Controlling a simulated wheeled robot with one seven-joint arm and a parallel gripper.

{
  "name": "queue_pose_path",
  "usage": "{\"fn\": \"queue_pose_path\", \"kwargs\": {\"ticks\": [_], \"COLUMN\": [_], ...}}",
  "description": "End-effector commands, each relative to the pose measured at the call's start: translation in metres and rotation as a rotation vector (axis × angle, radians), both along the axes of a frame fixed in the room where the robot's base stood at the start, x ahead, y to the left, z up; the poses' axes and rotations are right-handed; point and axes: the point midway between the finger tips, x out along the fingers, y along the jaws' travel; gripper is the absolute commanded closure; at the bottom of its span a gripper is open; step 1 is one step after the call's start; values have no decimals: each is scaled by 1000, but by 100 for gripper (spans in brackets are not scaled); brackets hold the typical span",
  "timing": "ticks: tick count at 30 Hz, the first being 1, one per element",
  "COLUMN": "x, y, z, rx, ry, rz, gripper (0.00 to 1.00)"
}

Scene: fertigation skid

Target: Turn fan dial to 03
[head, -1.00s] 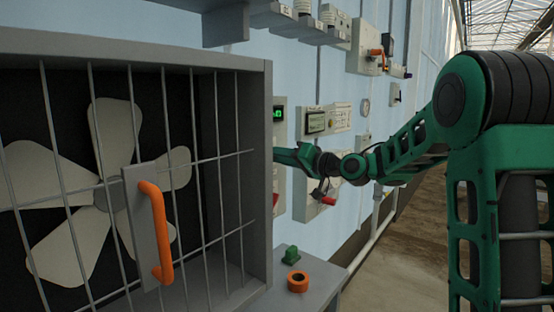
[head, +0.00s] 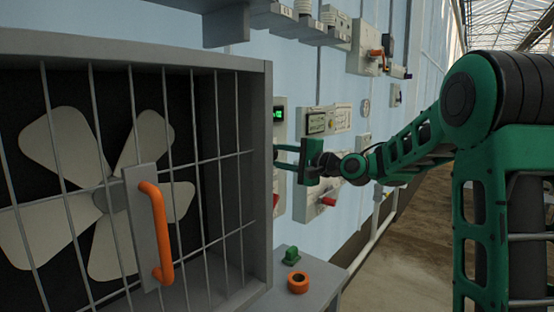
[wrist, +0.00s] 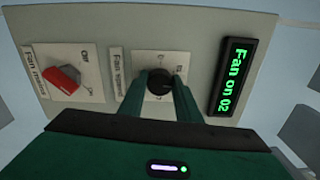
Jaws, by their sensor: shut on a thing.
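The fan dial is a round black knob (wrist: 161,80) on a pale plate labelled "Fan speed", in the middle of the wrist view. My gripper (wrist: 159,86) is shut on it, one green finger on each side. The green display (wrist: 235,76) to its right reads "Fan on 02". In the head view my gripper (head: 280,156) reaches behind the edge of the fan housing, which hides its fingertips and the dial. The lit display also shows there (head: 278,114).
A red switch (wrist: 63,80) labelled "Fan mains" sits left of the dial. The caged fan (head: 100,200) with an orange handle (head: 157,232) fills the left of the head view. An orange ring (head: 298,282) and a green piece (head: 291,256) lie on the grey ledge.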

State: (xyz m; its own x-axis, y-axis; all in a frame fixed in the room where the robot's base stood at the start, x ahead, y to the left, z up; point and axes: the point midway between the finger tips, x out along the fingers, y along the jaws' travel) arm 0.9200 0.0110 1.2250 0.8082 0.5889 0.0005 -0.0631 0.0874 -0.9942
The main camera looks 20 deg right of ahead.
Motion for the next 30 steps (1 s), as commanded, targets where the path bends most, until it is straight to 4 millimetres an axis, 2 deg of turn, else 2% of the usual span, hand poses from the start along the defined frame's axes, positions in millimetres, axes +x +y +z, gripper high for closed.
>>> {"fn": "queue_pose_path", "kwargs": {"ticks": [1, 30], "x": [2, 3], "y": [-6, -7], "z": [-1, -1], "rx": [32, 780], "ry": [25, 565], "rz": [-13, -13], "gripper": [92, 92]}}
